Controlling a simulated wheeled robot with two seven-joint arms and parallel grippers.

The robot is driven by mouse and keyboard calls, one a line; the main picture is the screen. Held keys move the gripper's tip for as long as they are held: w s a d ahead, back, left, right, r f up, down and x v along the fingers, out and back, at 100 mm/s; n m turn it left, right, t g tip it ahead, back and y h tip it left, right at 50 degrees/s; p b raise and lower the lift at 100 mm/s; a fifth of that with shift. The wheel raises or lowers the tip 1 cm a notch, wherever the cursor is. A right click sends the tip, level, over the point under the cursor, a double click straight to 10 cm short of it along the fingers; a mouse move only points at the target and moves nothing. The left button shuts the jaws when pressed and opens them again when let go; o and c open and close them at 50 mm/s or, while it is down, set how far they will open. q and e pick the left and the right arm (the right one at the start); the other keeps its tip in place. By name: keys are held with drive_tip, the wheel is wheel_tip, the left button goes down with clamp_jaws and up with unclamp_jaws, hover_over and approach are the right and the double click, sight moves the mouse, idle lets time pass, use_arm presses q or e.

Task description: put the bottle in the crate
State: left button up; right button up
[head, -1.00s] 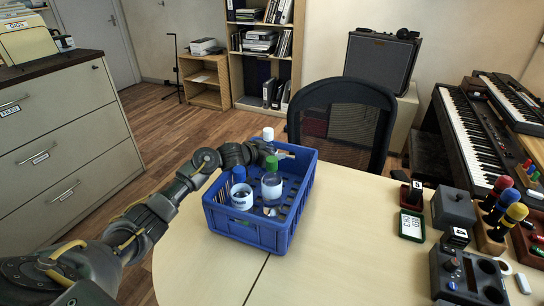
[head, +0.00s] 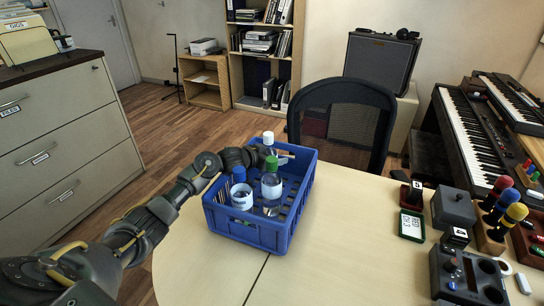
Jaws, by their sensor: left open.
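The blue crate (head: 282,238) stands on the left part of the pale table. Inside it are a bottle with a green cap (head: 271,186) and a bottle or jar with a blue cap (head: 241,194), both upright. A white-capped bottle (head: 268,139) shows at the crate's far side, mostly hidden behind my left gripper; I cannot tell whether it touches the crate floor. My left gripper (head: 283,157) is open at the far part of the crate, beside the white-capped bottle. My right gripper is out of view.
The middle of the table (head: 340,230) is clear. A black chair (head: 342,122) stands behind it. At the right are a grey box (head: 453,208), a dark holder block (head: 466,277), a small green-framed sign (head: 412,226) and several coloured microphones in a wooden rack. Keyboards stand beyond.

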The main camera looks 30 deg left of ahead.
use_arm(q)
drive_tip(key=v, duration=0.7)
drive_tip(key=shift+s+r, duration=0.2)
